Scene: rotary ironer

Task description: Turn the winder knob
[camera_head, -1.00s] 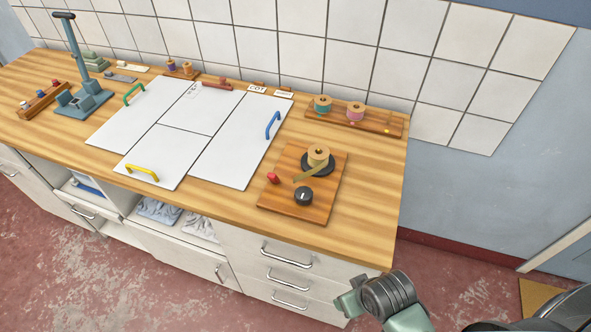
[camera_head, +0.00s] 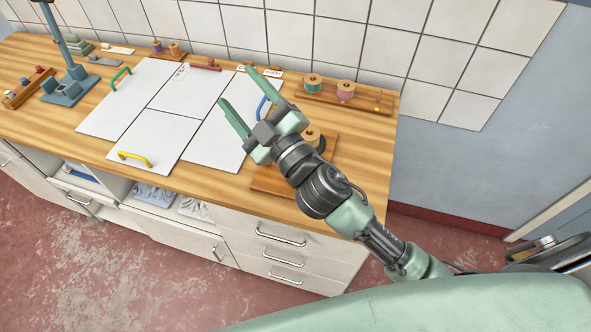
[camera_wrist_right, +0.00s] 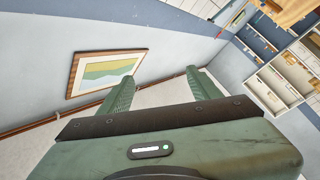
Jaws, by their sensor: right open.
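The winder is a wooden board (camera_head: 265,181) at the front right of the worktop, mostly hidden behind my right arm. Part of its tan spool (camera_head: 312,134) and dark disc shows past the wrist. The black knob is hidden. My right gripper (camera_head: 236,86) is open and empty, raised above the white panels and pointing to the back left. In the right wrist view its two fingers (camera_wrist_right: 162,84) are apart with nothing between them. My left gripper is not in view.
White panels carry a green (camera_head: 121,78), a yellow (camera_head: 134,158) and a blue handle (camera_head: 262,107). A spool rack (camera_head: 365,104) stands along the tiled wall. A blue-grey stand (camera_head: 68,86) is at the left. The worktop's right end (camera_head: 372,160) is clear.

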